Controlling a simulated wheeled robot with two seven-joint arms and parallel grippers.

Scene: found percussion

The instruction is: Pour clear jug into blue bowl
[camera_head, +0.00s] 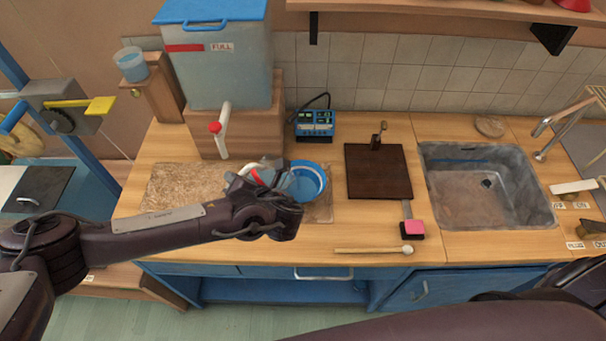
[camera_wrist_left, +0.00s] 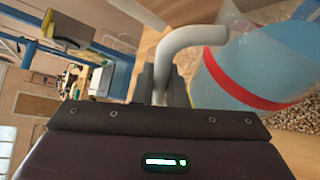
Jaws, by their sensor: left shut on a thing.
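The blue bowl (camera_head: 307,184) sits on the speckled brown mat (camera_head: 185,188) on the counter, partly hidden by my left gripper. The clear jug (camera_head: 262,175), with a red band, is beside the bowl's left side and mostly hidden behind the gripper. In the left wrist view the jug (camera_wrist_left: 265,65) shows bluish contents and a pale curved handle (camera_wrist_left: 190,38). My left gripper (camera_head: 268,190) is shut on that handle, with its fingers (camera_wrist_left: 164,88) on either side. The jug's exact tilt and its spout are hard to make out. My right gripper is not in view.
A large blue-lidded tank (camera_head: 220,70) with a red-tipped tap (camera_head: 222,130) stands behind the mat. A small blue device (camera_head: 315,124) stands behind.

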